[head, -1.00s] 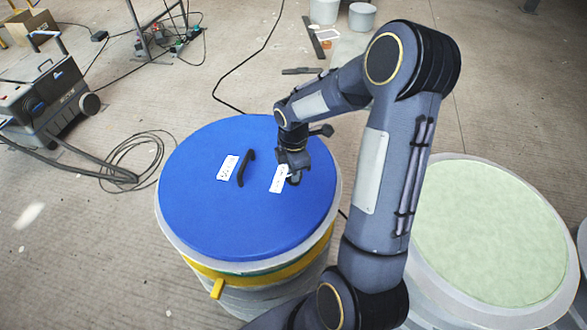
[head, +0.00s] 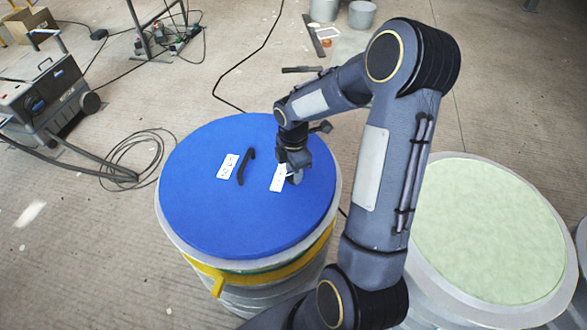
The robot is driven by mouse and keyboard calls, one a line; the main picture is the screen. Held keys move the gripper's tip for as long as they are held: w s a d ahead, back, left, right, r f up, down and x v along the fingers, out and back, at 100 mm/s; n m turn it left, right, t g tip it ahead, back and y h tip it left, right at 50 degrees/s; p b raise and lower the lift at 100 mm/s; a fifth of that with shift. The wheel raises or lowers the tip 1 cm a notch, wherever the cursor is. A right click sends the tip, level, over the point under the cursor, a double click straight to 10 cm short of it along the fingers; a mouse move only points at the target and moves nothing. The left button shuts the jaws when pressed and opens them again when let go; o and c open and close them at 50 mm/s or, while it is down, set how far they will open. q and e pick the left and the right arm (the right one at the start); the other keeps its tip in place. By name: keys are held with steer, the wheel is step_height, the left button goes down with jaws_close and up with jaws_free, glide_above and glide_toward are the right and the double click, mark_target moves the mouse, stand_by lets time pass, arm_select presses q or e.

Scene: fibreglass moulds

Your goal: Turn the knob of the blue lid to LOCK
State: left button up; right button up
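The blue lid (head: 225,215) covers a round drum in the middle of the head view. A black handle (head: 245,166) stands on the lid between two white labels, the left label (head: 227,166) and the right label (head: 277,178). The print on the labels is too small to read. My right gripper (head: 295,176) points down at the lid, just beside the right label. Its fingertips are tiny and partly hidden by its own body, so its opening is unclear. My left gripper is not in view.
A second drum with a pale green top (head: 490,230) stands on the right. A dark wheeled machine (head: 45,95) with a coiled hose is on the left.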

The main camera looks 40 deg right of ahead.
steer(key=shift+r, duration=0.1)
step_height(320, 180, up, 8)
steer(key=shift+f, duration=0.2)
stand_by(0.3)
stand_by(0.4)
steer(key=s+a+r+m+t+y, duration=0.2)
steer(key=s+a+r+m, duration=0.2)
steer(key=s+a+m, duration=0.3)
steer(key=s+a+r+m+t+y, duration=0.1)
steer(key=s+a+r+m+t, duration=0.2)
steer(key=s+a+m, duration=0.4)
steer(key=s+r+m, duration=0.1)
steer(key=s+m, duration=0.2)
steer(key=s, duration=0.1)
steer(key=shift+r+m+t+y, duration=0.2)
steer(key=shift+m+t+y, duration=0.1)
steer(key=shift+y, duration=0.1)
